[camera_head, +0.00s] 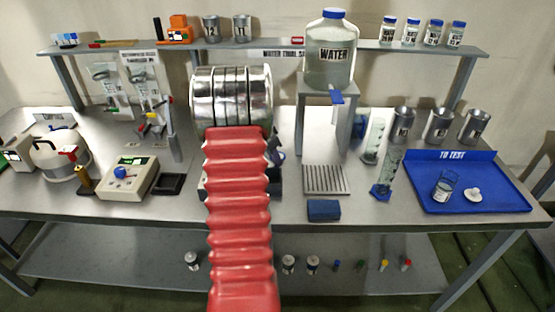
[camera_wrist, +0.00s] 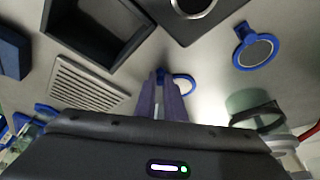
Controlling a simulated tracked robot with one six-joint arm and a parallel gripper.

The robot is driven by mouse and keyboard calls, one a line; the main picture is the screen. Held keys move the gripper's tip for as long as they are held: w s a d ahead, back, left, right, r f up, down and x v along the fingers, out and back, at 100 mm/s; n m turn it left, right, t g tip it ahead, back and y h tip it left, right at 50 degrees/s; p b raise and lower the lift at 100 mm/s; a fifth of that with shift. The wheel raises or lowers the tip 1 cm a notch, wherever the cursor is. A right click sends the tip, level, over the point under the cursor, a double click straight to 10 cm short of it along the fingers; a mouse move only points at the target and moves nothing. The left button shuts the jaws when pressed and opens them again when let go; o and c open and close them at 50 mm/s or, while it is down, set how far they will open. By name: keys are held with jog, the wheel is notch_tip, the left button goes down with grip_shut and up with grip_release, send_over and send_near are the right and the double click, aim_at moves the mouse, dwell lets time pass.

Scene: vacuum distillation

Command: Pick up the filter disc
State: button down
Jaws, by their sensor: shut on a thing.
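Two blue-rimmed round discs with short handles show in the wrist view. One blue-rimmed disc (camera_wrist: 184,84) is at the tips of my gripper (camera_wrist: 163,76), and the purple-grey fingers are closed on its handle side. Part of this disc is hidden behind the fingers. The other disc (camera_wrist: 257,50), with a grey mesh-like face, lies apart on the grey bench at upper right. I cannot tell whether the held disc is clear of the bench. In the head view my red-sleeved arm hides the gripper and the discs.
A black open tray (camera_wrist: 128,42), a slotted grate (camera_wrist: 88,84) and a dark plate with a silver ring (camera_wrist: 190,10) are near my gripper. A water bottle (camera_head: 330,55) stands on a raised stand. A blue tray (camera_head: 490,203) is at right.

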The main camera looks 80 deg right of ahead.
notch_tip(320, 180, up, 10)
dwell(0.8)
dwell(0.4)
